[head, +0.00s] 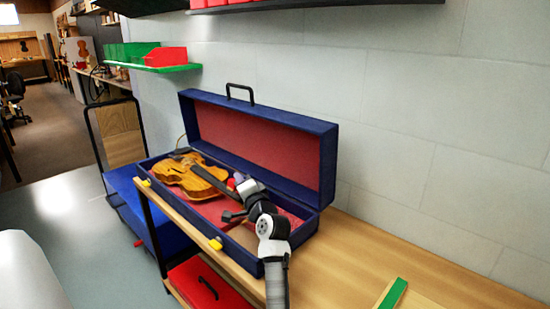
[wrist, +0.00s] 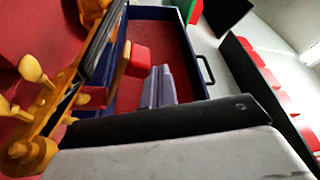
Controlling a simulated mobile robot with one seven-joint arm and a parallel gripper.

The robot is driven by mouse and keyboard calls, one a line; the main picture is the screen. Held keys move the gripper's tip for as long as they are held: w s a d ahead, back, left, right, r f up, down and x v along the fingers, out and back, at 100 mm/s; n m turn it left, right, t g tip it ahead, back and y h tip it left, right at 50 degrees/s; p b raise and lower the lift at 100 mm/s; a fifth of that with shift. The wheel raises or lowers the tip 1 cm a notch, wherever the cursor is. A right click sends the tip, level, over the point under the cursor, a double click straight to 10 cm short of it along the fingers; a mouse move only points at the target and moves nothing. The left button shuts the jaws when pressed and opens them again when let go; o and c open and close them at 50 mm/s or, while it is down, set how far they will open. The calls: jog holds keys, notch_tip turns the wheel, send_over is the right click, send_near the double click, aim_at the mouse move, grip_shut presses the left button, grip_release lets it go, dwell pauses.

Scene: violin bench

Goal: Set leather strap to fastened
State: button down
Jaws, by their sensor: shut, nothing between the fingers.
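The violin (head: 190,177) lies in the open blue case (head: 328,165) with red lining. In the wrist view its scroll and pegs (wrist: 30,75) fill the left side. A brown strip (wrist: 120,75) stands between the violin's neck and a red block (wrist: 137,60); it may be the leather strap, but I cannot tell whether it is fastened. My gripper (head: 239,178) is over the case near the neck end of the violin. In the wrist view the gripper's fingers (wrist: 159,73) are together and empty, just right of the red block. My arm hides part of the case's near right end.
The case lid stands raised at the back, with a black handle (head: 240,88) on top. The wooden bench (head: 400,262) is mostly clear to the right, apart from a green-edged piece (head: 392,294). A green shelf with bins (head: 165,57) hangs at the back left.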

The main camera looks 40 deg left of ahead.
jog(key=shift+s+f, duration=0.1)
jog(key=b+v, duration=0.2)
jog(key=v, duration=1.2)
jog(key=shift+a, duration=0.1)
